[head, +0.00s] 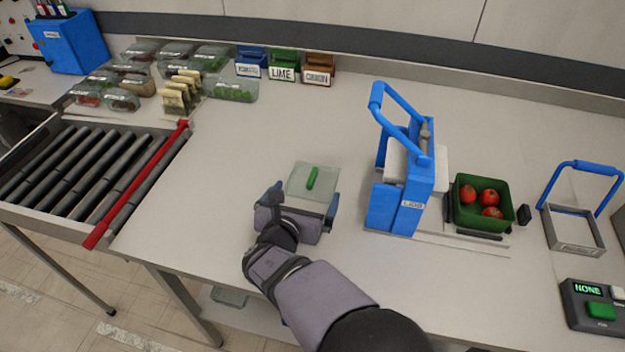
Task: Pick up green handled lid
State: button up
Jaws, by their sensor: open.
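The lid (304,181) is a clear, pale square plate with a green bar handle (313,178) on top. It shows in the middle of the head view, on or just above the white table. My gripper (300,200) is at the lid's near side, with one finger to the left and one near the lid's right corner. It is open, and the handle stands free beyond it. My gripper body hides the lid's near edge, so I cannot tell whether the fingers touch it.
A blue press (401,190) with a tall handle stands right of the lid. Beside it is a green crate (466,219) of tomatoes. A roller conveyor (85,170) with a red bar is at left. Clear containers (232,89) and labelled bins (284,66) line the back. Table left of the lid is clear.

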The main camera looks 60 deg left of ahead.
aim_at(309, 187)
jog(key=shift+p+x, duration=0.75)
jog(key=shift+x, duration=1.5)
jog(key=shift+a+r, duration=0.1)
jog(key=c, duration=0.6)
